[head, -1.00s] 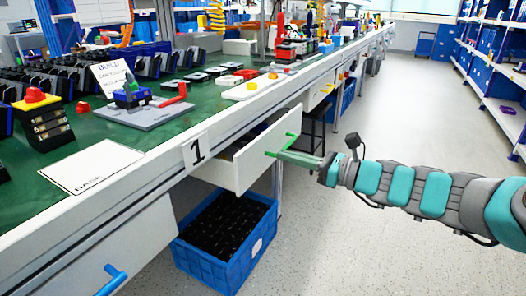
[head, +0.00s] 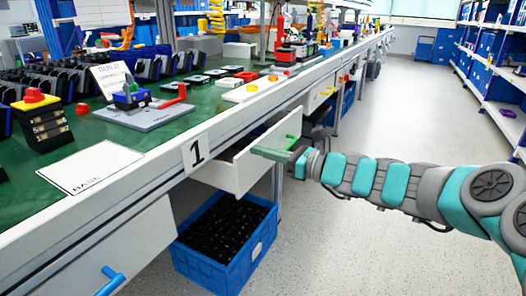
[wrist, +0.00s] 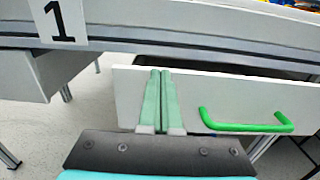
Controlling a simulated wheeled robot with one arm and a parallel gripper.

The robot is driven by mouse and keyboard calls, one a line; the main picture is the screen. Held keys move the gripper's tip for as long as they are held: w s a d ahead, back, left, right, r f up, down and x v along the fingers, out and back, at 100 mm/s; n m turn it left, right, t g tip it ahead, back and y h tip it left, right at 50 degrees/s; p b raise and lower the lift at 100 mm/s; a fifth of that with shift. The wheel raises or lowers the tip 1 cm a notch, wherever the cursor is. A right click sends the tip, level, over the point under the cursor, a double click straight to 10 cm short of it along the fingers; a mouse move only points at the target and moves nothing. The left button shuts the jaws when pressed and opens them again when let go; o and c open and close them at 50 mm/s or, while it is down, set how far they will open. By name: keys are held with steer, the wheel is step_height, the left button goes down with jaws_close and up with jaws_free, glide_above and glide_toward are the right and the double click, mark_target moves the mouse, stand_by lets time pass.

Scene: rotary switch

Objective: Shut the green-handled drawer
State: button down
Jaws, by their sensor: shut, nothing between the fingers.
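The white drawer (head: 226,178) with a green handle (head: 291,137) is pulled out under the workbench, its front standing clear of the bench edge. In the wrist view the drawer front (wrist: 220,92) spans the middle, with the green handle (wrist: 246,126) to the right of my fingers. My gripper (head: 256,151) is shut and empty, its green fingers pointing at the drawer front, left of the handle. In the wrist view my gripper (wrist: 161,74) overlaps the drawer front near its upper edge. I cannot tell whether the fingertips touch it.
A blue crate (head: 226,240) stands on the floor below the drawer. Another white drawer with a blue handle (head: 110,280) is at the near left. The workbench (head: 100,215) carries a sign "1" (head: 196,152). The aisle floor (head: 370,115) to the right is clear.

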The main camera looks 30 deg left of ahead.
steer(key=shift+a+p, duration=0.8)
steer(key=shift+a, duration=0.4)
